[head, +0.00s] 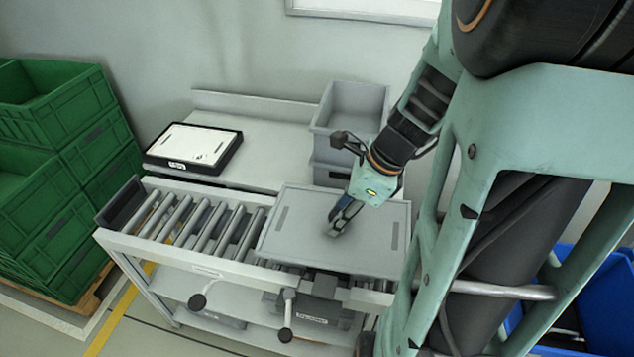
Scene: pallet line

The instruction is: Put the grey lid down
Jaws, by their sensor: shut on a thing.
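The grey lid (290,238) is a flat rectangular panel with a darker slot near each short side. It lies level over the right part of the roller conveyor (200,228). My gripper (335,228) points down at the middle of the lid and is shut on its raised centre part. The fingertips hide most of that grip. I cannot tell whether the lid rests on something or hangs just above it; what is under it is mostly hidden.
A black-framed tray with a white top (193,146) lies on the back table (262,150). Stacked grey crates (350,105) stand behind my gripper. Green crates (55,160) are piled on a pallet at left. A blue bin (590,300) is at lower right. The left rollers are bare.

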